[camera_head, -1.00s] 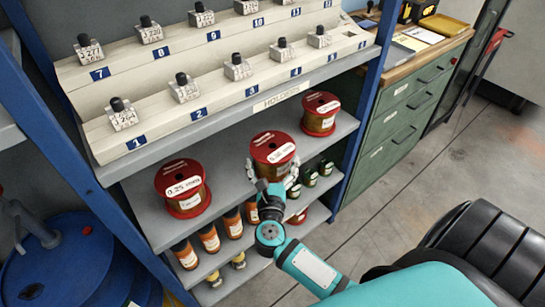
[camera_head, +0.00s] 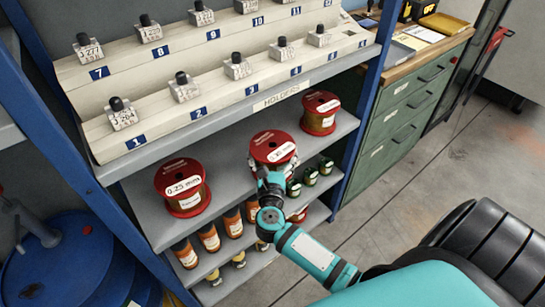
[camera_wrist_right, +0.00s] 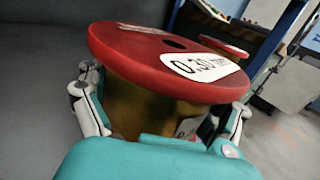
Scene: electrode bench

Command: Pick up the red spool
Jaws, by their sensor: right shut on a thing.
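Three red spools of copper-coloured wire are on the shelf below the holders in the head view. The middle red spool (camera_head: 272,143), labelled 0.30 mm, is in my right gripper (camera_head: 278,164). In the right wrist view, the spool (camera_wrist_right: 165,68) fills the middle, its red top flange above the fingers. My right gripper (camera_wrist_right: 158,106) has a finger on each side of the wire body and is shut on it. The spool is upright or nearly so; I cannot tell whether its base is off the shelf. My left gripper is not in view.
A 0.25 mm spool (camera_head: 182,187) stands to the left, another spool (camera_head: 320,112) to the right. Small dark-green bottles (camera_head: 310,177) stand close right of my gripper. The holder shelf (camera_head: 225,118) lies above and behind. Orange-labelled bottles (camera_head: 209,237) are on the lower shelf.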

